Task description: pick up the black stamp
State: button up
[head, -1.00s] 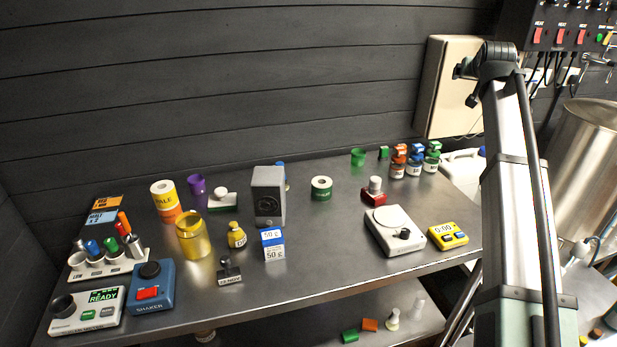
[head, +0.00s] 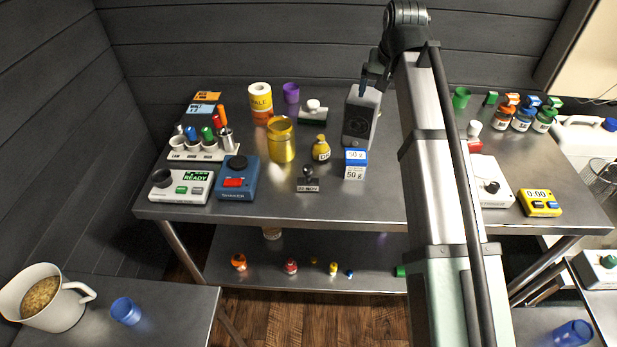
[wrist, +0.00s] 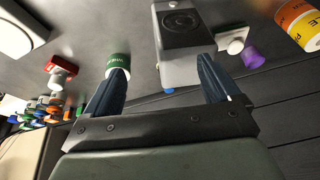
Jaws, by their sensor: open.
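The black stamp (head: 308,181) stands upright on the steel table near its front edge, with a dark knob handle and a pale date label on its base. It is left of the white-and-blue 50 g box (head: 355,164) and in front of the yellow jar (head: 281,140). My gripper (head: 363,84) is up by the grey speaker box (head: 360,118), behind and to the right of the stamp. In the wrist view my gripper (wrist: 163,72) has its two fingers wide apart with nothing held; the stamp does not show there.
A white-knobbed green stamp (head: 313,113) stands farther back. My arm hides part of the table's right half. Table in front of the stamp is clear.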

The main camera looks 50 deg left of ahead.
jog(key=s+a+f+g+h, duration=0.1)
jog(key=s, duration=0.6)
jog(key=s+a+f+n+g+h, duration=0.1)
jog(key=s+f, duration=0.1)
jog(key=s, duration=0.5)
jog(key=s+a+f+n, duration=0.1)
jog(key=s, duration=0.6)
jog(key=shift+a+f+g+h, duration=0.15)
jog(key=shift+f+g+h, duration=0.15)
jog(key=shift+g+h, duration=0.1)
jog(key=shift+s+f, duration=0.15)
jog(key=shift+f, duration=0.05)
send_over(308, 178)
jog(key=f, duration=0.7)
jog(key=shift+a, duration=0.25)
jog(key=shift+w+f, duration=0.15)
jog(key=shift+f, duration=1.45)
jog(key=shift+w+f, duration=0.1)
jog(key=shift+f, duration=1.5)
jog(key=shift+c, duration=0.3)
jog(key=c, duration=1.1)
